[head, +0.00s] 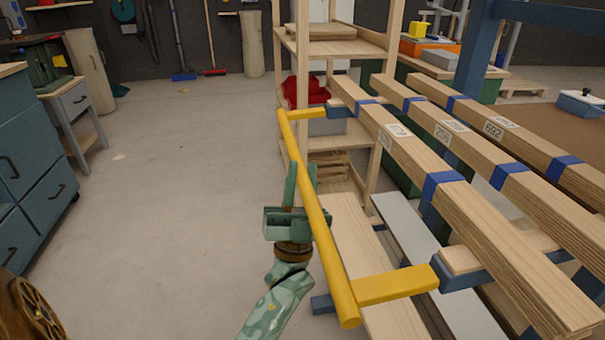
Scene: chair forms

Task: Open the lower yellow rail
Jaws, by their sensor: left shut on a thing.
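The yellow rail (324,228) is a long bar running from the middle of the head view toward the near edge. Yellow side arms join its far and near ends to blue brackets on the timber rack. My left gripper (304,188), green, is shut on the rail along its middle stretch, with one finger showing on the rail's left side. The other finger is mostly hidden by the rail. Only one yellow rail shows, so I cannot tell it from an upper one. My right gripper is not in view.
Timber beams (440,168) with blue bands lie on the rack to the right. A wooden shelf (335,50) stands behind. A teal drawer cabinet (35,170) is at the left. The concrete floor (180,190) between them is clear.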

